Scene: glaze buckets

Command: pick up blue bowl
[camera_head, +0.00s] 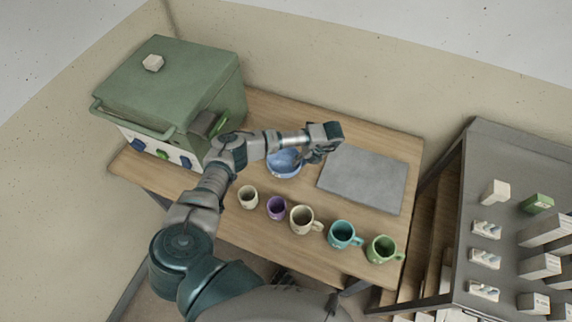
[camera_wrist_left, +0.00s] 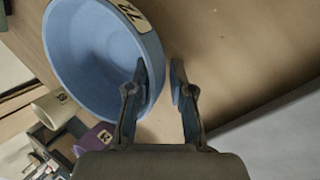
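The blue bowl (camera_head: 284,162) stands on the wooden table, partly hidden by my left arm. In the left wrist view the bowl (camera_wrist_left: 92,55) fills the upper left and carries a pale numbered label on its rim. My left gripper (camera_head: 309,157) is at the bowl's right side. In the left wrist view my left gripper (camera_wrist_left: 160,67) is open, with one finger over the bowl's inside and the other outside, so the rim lies between them. A gap shows beside the outer finger; contact with the inner one cannot be told. My right gripper is not in view.
A grey slab (camera_head: 363,179) lies right of the bowl. A cream cup (camera_head: 248,198), a purple cup (camera_head: 276,208) and several mugs line the table's front. A green kiln-like box (camera_head: 172,90) stands at left. A grey shelf unit (camera_head: 500,180) stands at right.

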